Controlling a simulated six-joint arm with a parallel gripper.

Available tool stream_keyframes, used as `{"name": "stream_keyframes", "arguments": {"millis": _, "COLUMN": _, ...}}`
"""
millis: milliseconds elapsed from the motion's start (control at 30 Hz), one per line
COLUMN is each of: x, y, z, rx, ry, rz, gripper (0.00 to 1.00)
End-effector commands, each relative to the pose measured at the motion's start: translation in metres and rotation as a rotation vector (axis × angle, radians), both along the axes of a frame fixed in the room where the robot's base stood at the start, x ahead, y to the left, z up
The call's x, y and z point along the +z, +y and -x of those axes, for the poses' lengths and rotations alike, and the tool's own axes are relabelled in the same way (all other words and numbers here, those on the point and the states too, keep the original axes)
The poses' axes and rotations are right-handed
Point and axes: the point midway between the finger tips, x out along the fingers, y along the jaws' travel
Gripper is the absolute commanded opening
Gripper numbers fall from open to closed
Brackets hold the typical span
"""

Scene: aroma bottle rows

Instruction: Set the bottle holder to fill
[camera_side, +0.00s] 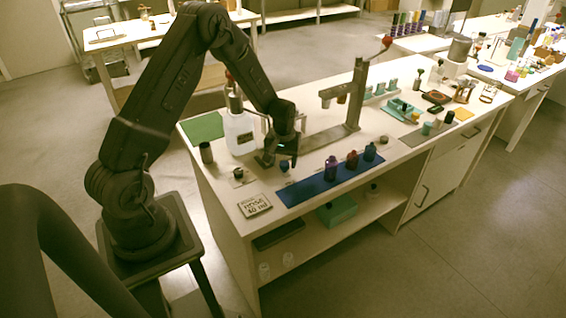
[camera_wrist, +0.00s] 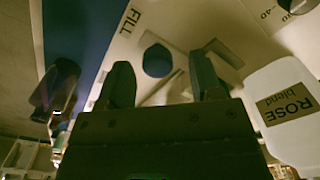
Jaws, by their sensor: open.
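My gripper (camera_side: 281,156) is open and points down over the front left part of the table, beside the blue mat. A small round blue thing (camera_side: 284,166) is just below it. In the wrist view a round blue thing (camera_wrist: 158,61) lies ahead, between the two spread fingers (camera_wrist: 164,76), with nothing gripped. It sits on a pale surface with a printed FILL label (camera_wrist: 132,18) beside it. I cannot tell for sure whether this blue thing is the bottle holder. Its lower part is hard to make out.
A white jug (camera_side: 240,133) labelled ROSE blend (camera_wrist: 284,104) stands close by my gripper. The blue mat (camera_side: 305,188) holds dark bottles (camera_side: 331,168). A stand with a red-knobbed lever (camera_side: 356,95) rises behind. A lettered card (camera_side: 254,205) lies at the front left.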

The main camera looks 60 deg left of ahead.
Motion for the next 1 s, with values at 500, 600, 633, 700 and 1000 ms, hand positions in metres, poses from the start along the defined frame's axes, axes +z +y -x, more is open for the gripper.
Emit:
{"name": "stream_keyframes", "arguments": {"millis": 500, "x": 0.107, "y": 0.000, "z": 0.000, "rx": 0.000, "ry": -0.001, "rz": -0.001, "gripper": 0.59}}
{"name": "stream_keyframes", "arguments": {"millis": 600, "x": 0.118, "y": 0.000, "z": 0.000, "rx": 0.000, "ry": 0.000, "rz": 0.000, "gripper": 0.59}}
{"name": "stream_keyframes", "arguments": {"millis": 633, "x": 0.120, "y": 0.000, "z": 0.000, "rx": 0.000, "ry": 0.000, "rz": 0.000, "gripper": 0.59}}
{"name": "stream_keyframes", "arguments": {"millis": 700, "x": 0.124, "y": 0.000, "z": 0.000, "rx": 0.000, "ry": 0.001, "rz": -0.001, "gripper": 0.59}}
{"name": "stream_keyframes", "arguments": {"millis": 1000, "x": 0.126, "y": 0.000, "z": 0.000, "rx": 0.000, "ry": 0.002, "rz": 0.001, "gripper": 0.59}}
